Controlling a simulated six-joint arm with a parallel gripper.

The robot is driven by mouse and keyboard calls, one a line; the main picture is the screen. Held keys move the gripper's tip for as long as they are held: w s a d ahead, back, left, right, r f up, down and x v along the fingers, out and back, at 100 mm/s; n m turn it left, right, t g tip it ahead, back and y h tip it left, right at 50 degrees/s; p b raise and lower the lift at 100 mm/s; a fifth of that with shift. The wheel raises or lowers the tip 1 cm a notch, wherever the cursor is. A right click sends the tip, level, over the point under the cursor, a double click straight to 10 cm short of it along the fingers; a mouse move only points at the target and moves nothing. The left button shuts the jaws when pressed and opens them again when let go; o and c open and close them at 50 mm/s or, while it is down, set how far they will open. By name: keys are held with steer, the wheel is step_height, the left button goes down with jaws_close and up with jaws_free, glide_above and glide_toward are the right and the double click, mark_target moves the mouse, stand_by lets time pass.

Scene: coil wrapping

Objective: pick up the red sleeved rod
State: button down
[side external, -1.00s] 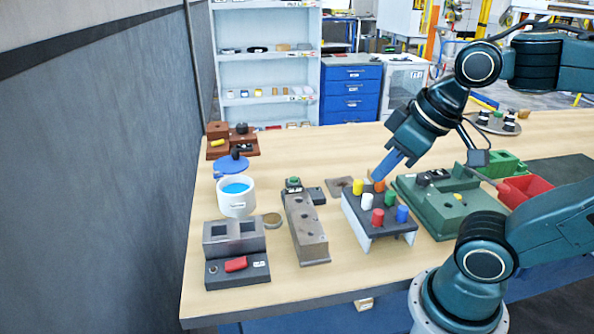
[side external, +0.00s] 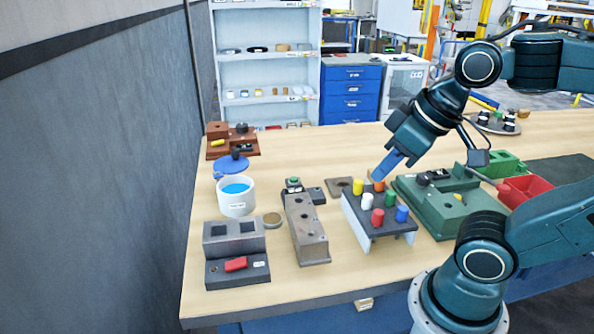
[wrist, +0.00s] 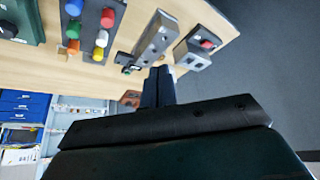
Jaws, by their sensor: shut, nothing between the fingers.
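The red sleeved rod (side external: 377,217) stands upright at the front of a dark rack (side external: 365,234) with white legs, among other coloured rods. In the wrist view the red rod (wrist: 107,17) shows near the top edge. My gripper (side external: 379,177) has blue fingers pointing down and left, above the back of the rack near the orange rod (side external: 379,186). Its fingers are closed together and empty in the wrist view (wrist: 159,72). It is apart from the red rod, which is nearer the side camera.
White, yellow, green and blue rods crowd around the red one. A grey block with holes (side external: 305,228) stands left of the rack, a green fixture (side external: 445,212) right of it. A white pot (side external: 236,205) is farther left. Bare table lies in front of the rack.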

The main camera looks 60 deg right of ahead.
steer(key=c, duration=1.1)
jaws_free()
steer(key=shift+c, duration=0.2)
steer(key=m+g, duration=0.6)
steer(key=m, duration=1.4)
glide_above(379, 212)
steer(key=shift+f, duration=0.75)
steer(key=shift+f, duration=4.3)
steer(key=shift+f, duration=0.1)
